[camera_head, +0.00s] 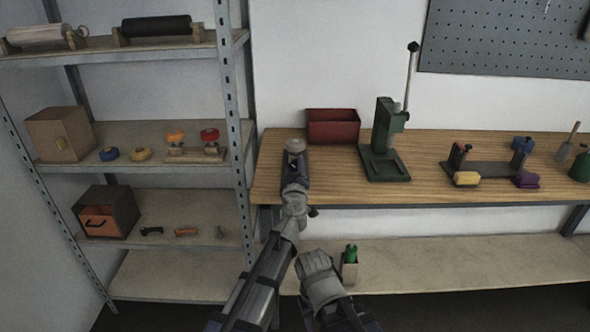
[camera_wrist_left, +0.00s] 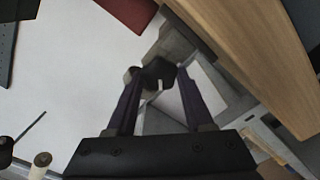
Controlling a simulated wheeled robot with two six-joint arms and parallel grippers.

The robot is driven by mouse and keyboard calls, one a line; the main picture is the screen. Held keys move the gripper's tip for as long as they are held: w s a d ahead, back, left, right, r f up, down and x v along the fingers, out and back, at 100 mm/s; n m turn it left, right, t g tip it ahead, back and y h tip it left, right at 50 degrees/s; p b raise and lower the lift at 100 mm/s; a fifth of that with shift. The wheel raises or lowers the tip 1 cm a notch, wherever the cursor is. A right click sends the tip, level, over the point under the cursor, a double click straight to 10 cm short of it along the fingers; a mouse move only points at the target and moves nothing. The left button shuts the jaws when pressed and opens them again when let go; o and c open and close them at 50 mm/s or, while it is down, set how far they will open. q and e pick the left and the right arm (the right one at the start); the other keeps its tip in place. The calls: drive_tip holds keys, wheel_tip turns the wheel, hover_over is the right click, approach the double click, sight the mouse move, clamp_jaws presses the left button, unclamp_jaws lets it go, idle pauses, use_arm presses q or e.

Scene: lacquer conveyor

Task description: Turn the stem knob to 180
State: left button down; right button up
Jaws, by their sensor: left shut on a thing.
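The stem knob (camera_wrist_left: 157,70) is dark and faceted, with a short white mark on its near side, in the middle of the left wrist view. My left gripper (camera_wrist_left: 158,78) is shut on it, one dark purple finger on each side. A pale rounded part shows just behind the knob. In the head view my left gripper (camera_head: 294,164) is at the left end of the wooden bench, and its own body hides most of the knob. No scale or number can be read by the knob.
The wooden bench (camera_head: 450,186) carries a red bin (camera_head: 333,126), a green press (camera_head: 384,145) with a raised lever and a dark stand (camera_head: 480,168) at right. A metal shelf unit (camera_head: 233,120) with several small things stands close at left.

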use_arm(q)
drive_tip(key=n, duration=0.7)
drive_tip(key=shift+a+f, duration=0.1)
drive_tip(key=shift+f, duration=0.05)
drive_tip(key=n, duration=0.6)
drive_tip(key=shift+f+n, duration=0.1)
drive_tip(key=shift+n, duration=0.3)
drive_tip(key=n, duration=0.6)
drive_tip(key=shift+f+b, duration=0.1)
drive_tip(key=shift+b, duration=0.25)
drive_tip(key=n, duration=0.6)
drive_tip(key=shift+d+n, duration=0.25)
drive_tip(key=shift+n, duration=0.15)
drive_tip(key=shift+c, duration=1.6)
unclamp_jaws()
